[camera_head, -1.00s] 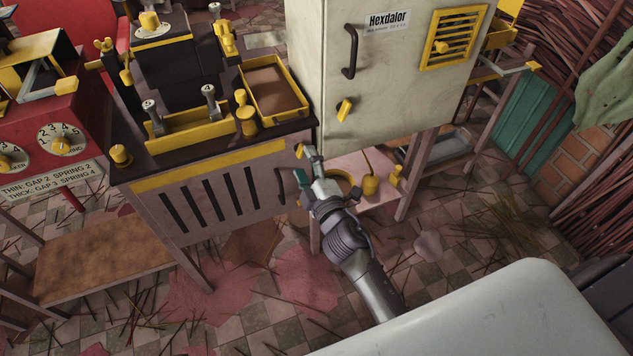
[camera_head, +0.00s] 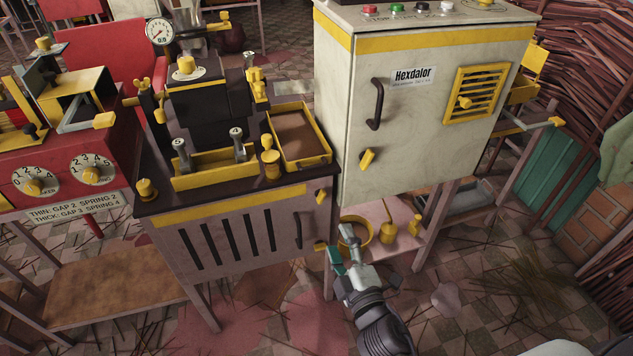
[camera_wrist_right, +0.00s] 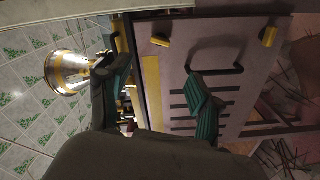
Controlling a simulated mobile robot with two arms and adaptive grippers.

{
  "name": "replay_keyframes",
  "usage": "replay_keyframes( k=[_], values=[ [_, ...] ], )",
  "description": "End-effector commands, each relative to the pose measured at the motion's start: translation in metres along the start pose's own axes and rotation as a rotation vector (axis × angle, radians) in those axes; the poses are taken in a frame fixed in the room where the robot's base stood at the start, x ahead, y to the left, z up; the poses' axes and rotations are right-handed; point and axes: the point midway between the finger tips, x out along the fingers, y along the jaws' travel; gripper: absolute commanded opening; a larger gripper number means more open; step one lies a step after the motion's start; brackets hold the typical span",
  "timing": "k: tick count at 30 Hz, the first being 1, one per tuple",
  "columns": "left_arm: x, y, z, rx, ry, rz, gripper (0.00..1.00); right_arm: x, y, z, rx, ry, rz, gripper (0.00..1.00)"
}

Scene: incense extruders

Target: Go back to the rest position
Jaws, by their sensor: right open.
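My right gripper (camera_head: 343,245) shows in the head view at the lower middle, with its arm coming up from the bottom edge. It is in front of the gap between the slatted cabinet (camera_head: 232,235) and the low pink shelf (camera_head: 378,215). In the right wrist view the gripper (camera_wrist_right: 160,92) has its two green-padded fingers spread apart, with nothing held between them. The cabinet's pink door (camera_wrist_right: 215,60), with its dark handle, is behind the fingers. My left gripper is not in view.
The tall Hexdalor cabinet (camera_head: 410,135) stands behind my right gripper. A yellow-rimmed tray (camera_head: 326,160) sits on the slatted cabinet. A red machine with dials (camera_head: 60,195) is at left. A silver and gold object (camera_wrist_right: 67,72) shows in the wrist view. Open floor (camera_head: 480,290) lies right of my arm.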

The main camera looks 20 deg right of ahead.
Motion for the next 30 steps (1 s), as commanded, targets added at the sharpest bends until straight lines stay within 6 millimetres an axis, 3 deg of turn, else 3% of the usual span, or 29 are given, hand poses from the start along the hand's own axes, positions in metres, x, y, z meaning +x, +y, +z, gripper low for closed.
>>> replay_keyframes(
  k=[5,8,11,15,21,27,30],
  values=[
    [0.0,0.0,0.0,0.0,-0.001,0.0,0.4,-0.001,-0.003,0.004,0.017,-0.017,-0.011,0.65],
    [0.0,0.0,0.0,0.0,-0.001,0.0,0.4,-0.005,-0.017,0.023,0.107,-0.096,-0.062,0.65],
    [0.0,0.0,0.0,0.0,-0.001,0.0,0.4,-0.019,-0.049,0.056,0.281,-0.258,-0.174,0.65],
    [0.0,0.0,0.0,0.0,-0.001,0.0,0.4,-0.058,-0.108,0.093,0.535,-0.516,-0.375,0.65],
    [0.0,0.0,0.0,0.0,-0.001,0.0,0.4,-0.116,-0.166,0.109,0.748,-0.787,-0.606,0.65],
    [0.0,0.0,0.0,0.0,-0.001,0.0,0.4,-0.174,-0.203,0.107,0.875,-1.006,-0.81,0.65],
    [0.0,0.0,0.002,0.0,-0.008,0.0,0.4,-0.196,-0.211,0.103,0.909,-1.085,-0.886,0.65]
  ],
)
